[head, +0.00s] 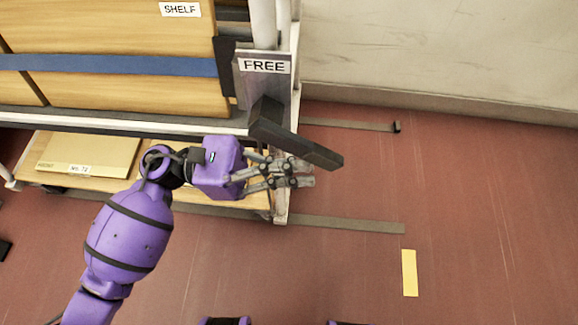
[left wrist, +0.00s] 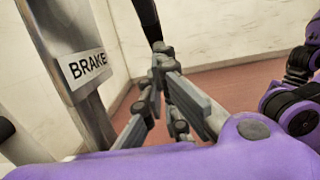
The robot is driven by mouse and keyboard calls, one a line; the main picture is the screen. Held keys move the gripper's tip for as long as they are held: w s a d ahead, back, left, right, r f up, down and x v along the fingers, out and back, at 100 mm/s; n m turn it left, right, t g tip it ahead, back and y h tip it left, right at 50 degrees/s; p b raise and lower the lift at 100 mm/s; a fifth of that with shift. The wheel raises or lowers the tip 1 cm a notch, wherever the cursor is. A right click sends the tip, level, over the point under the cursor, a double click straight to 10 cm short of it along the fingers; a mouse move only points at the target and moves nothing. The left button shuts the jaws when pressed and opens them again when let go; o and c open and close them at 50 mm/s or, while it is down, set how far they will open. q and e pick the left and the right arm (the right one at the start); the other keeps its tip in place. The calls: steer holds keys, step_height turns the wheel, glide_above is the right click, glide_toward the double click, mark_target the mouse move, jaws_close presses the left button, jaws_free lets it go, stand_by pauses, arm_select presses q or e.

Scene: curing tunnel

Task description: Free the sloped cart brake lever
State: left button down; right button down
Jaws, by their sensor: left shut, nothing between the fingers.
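The dark brake lever (head: 300,143) slopes down to the right from the upright post at the cart's right end. A white FREE label (head: 264,66) is on the plate above its pivot. In the left wrist view, part of the dark lever (left wrist: 148,18) shows at the top, with a BRAKE label (left wrist: 87,67) on the metal plate at left. My left gripper (head: 308,173) is shut and empty, just below the lever in the head view. Its fingers (left wrist: 165,80) also show in the left wrist view. I cannot tell whether they touch the lever. My right gripper is out of view.
The cart (head: 120,118) carries strapped wooden boxes, with a board (head: 90,152) on its lower deck. Two floor strips (head: 350,226) run right from under it. A pale wall (head: 450,50) stands behind. The red floor at right is open, with a yellow mark (head: 410,272).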

arm_select(q)
steer(key=d, duration=0.1)
steer(key=d+r, duration=0.1)
steer(key=d, duration=0.1)
steer(key=shift+s+r, duration=0.1)
steer(key=shift+r, duration=0.2)
steer(key=shift+a, duration=0.1)
